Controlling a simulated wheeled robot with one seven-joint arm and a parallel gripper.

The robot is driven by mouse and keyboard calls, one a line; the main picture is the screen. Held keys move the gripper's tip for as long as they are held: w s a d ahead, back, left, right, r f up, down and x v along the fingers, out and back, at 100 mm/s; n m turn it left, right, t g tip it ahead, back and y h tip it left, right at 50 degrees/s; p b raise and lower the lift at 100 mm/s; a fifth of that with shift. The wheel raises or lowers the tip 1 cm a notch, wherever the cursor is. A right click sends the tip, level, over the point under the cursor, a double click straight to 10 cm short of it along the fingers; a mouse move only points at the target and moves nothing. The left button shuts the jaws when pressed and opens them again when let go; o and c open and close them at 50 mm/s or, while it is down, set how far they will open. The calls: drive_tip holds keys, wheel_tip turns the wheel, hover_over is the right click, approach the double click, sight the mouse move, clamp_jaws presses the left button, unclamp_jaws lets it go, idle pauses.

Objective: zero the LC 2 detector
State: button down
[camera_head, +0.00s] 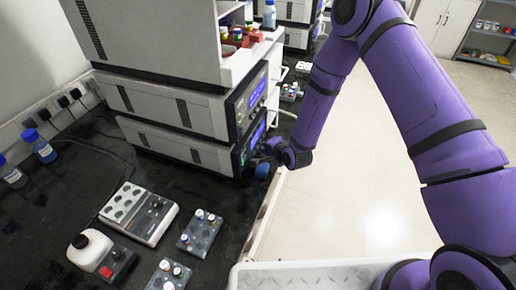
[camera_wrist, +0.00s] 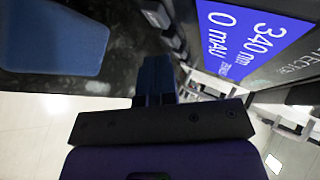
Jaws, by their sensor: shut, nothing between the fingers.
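A detector (camera_head: 195,148) sits low in the near instrument stack, its front facing right with a lit blue screen (camera_head: 257,135). In the wrist view its screen (camera_wrist: 240,38) reads 340 nm and 0 mAU, with part of the word detector beside it. I cannot read an LC number. My gripper (camera_head: 264,160) is at the lower front of this detector. Its fingers (camera_wrist: 155,78) are shut and empty, beside the screen in the wrist view. Whether they touch the front panel or a button is hidden.
Another module (camera_head: 175,103) with a blue screen sits above. On the black bench are a white-topped device (camera_head: 100,255), a tray with round wells (camera_head: 138,212) and small vial racks (camera_head: 200,232). Blue-capped bottles (camera_head: 40,146) stand at left. Open floor (camera_head: 350,190) lies right of the bench.

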drive_tip(key=shift+s+d, duration=0.2)
drive_tip(key=shift+d, duration=0.2)
drive_tip(key=shift+s+d, duration=0.3)
drive_tip(key=shift+d, duration=0.45)
drive_tip(key=shift+s+d, duration=0.35)
drive_tip(key=shift+d, duration=0.45)
drive_tip(key=shift+s+d, duration=0.3)
drive_tip(key=shift+d, duration=0.45)
